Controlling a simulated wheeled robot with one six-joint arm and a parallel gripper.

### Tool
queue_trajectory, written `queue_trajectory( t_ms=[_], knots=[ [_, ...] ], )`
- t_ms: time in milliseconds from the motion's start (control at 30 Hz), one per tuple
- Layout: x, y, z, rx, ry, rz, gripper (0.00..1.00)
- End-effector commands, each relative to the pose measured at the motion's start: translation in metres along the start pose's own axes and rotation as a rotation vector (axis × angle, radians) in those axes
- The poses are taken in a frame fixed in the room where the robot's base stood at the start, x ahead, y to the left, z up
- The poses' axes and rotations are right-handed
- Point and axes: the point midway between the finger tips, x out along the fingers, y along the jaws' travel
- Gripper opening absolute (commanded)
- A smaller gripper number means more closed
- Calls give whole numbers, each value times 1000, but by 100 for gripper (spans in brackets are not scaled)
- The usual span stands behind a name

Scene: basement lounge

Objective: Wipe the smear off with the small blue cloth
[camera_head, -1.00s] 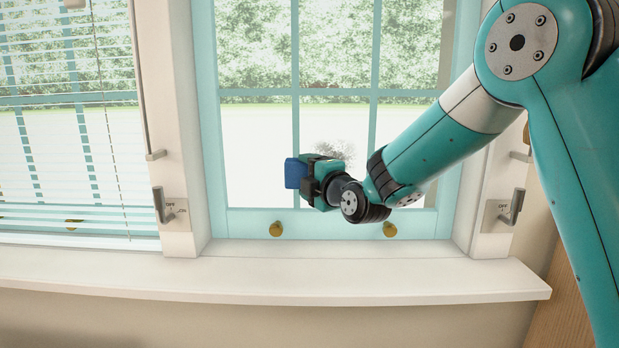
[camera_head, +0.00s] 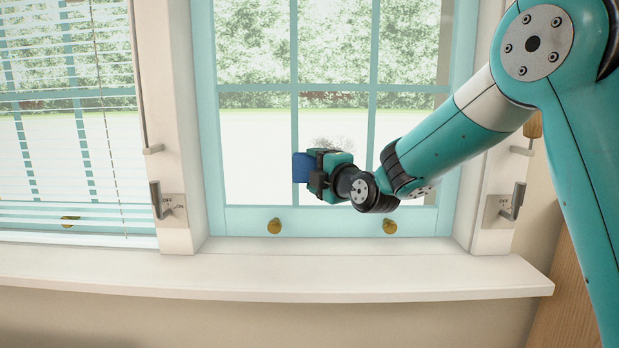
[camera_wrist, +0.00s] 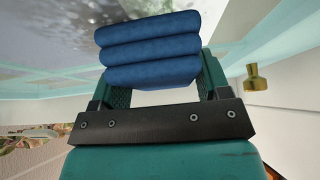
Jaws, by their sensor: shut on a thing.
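The small blue cloth (camera_head: 301,168) is folded into a thick pad. My gripper (camera_head: 316,172) is shut on it in front of the window. In the wrist view the cloth (camera_wrist: 150,50) sits between the two fingers (camera_wrist: 158,92). The smear (camera_head: 338,143) is a grey speckled patch on the lower middle pane, just above my gripper and partly hidden by it. It also shows as dark grey speckles at the top of the wrist view (camera_wrist: 75,22). I cannot tell whether the cloth touches the glass.
A white sill (camera_head: 270,275) runs below the window. Two brass knobs (camera_head: 274,226) (camera_head: 390,226) stick out from the lower teal frame. Lever handles (camera_head: 163,203) (camera_head: 514,203) are on the posts either side. Blinds (camera_head: 65,120) cover the left window.

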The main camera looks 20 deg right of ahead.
Motion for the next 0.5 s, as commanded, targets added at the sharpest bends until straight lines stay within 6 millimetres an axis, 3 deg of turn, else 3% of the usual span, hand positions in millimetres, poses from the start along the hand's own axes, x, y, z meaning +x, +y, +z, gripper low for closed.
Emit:
queue_trajectory(
  t_ms=[500],
  knots=[
    [-18,-4,29,0,-4,3,51]
  ],
)
